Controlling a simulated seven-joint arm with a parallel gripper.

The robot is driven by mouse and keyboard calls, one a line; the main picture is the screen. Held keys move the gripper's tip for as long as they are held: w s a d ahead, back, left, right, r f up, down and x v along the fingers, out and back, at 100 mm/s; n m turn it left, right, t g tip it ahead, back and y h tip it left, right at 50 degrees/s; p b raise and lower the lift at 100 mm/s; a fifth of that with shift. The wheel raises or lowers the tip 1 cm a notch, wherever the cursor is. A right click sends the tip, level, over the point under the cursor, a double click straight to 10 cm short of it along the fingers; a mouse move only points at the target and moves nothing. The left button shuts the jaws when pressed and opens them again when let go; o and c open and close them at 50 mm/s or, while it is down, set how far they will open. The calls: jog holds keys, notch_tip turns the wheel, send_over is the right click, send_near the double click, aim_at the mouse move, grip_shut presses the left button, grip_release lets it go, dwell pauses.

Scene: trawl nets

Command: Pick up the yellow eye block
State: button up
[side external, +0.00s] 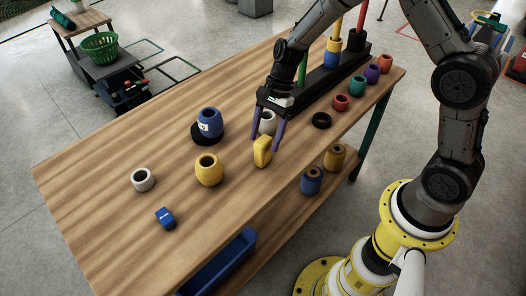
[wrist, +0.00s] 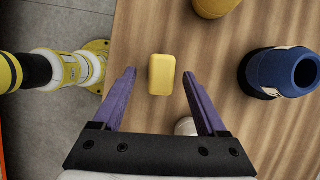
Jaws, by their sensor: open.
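The yellow eye block (side external: 262,151) stands on the wooden table near its front edge. In the wrist view the yellow block (wrist: 162,74) shows as a small rounded rectangle, centred just beyond the fingertips. My gripper (side external: 267,138) is open, with two purple fingers pointing down above the block. In the wrist view the fingers of my gripper (wrist: 160,76) are spread wide to the left and right of the block, with clear gaps on both sides. Nothing is held. No hole in the block can be seen from these angles.
A white ring-shaped piece (side external: 268,122) stands close behind my gripper. A yellow barrel float (side external: 209,170) and a blue float (side external: 210,123) stand to the left. A small blue block (side external: 165,218) lies farther left. A black ring (side external: 321,120) lies to the right.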

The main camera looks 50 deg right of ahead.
aim_at(260, 150)
jog(key=x, duration=0.4)
jog(key=shift+a+f, duration=0.1)
jog(key=shift+a, duration=0.25)
grip_shut()
